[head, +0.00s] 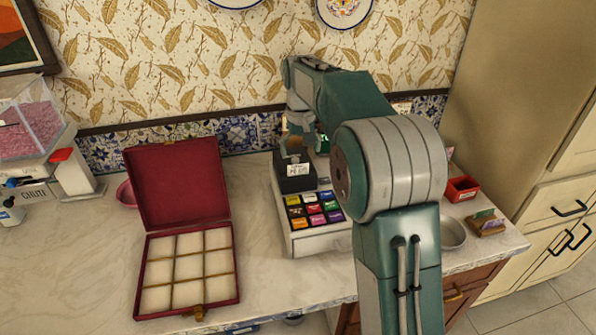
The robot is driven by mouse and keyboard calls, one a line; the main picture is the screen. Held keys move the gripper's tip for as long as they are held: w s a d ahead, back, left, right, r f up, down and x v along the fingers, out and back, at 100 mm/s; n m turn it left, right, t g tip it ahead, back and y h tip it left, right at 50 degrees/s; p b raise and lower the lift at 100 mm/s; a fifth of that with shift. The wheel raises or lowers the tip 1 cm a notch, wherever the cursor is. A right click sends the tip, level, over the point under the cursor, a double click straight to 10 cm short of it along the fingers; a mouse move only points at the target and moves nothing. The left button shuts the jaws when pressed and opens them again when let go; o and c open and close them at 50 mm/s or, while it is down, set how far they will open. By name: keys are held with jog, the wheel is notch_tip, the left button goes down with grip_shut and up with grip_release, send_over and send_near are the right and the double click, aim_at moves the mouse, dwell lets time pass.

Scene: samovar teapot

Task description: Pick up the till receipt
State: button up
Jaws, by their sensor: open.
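The till (322,240) stands on the counter, with rows of coloured keys, partly hidden behind my arm. At its left back is a black box (296,185), which looks like the receipt printer. A small white paper with dark print (299,170) shows on its front; I cannot tell whether this is the till receipt or a label. My gripper (295,153) is open, pointing down just above the black box. Nothing clear shows between its fingers, and they hide the box's top in part.
An open red case (238,268) with pale compartments lies left of the till. A pink bowl (125,194) and a clear dispenser (28,128) stand farther left. A red tray (462,189), metal bowl (453,232) and card holder (485,223) are on the right. The left front counter is clear.

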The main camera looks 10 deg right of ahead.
aim_at(298, 168)
jog(key=f, duration=0.2)
jog(key=a+f, duration=0.1)
jog(key=f, duration=0.1)
jog(key=shift+s+f, duration=0.1)
jog(key=shift+f, duration=0.2)
jog(key=shift+d+f, duration=0.25)
jog(key=shift+f, duration=0.1)
jog(key=shift+a, duration=0.15)
jog(key=c, duration=0.5)
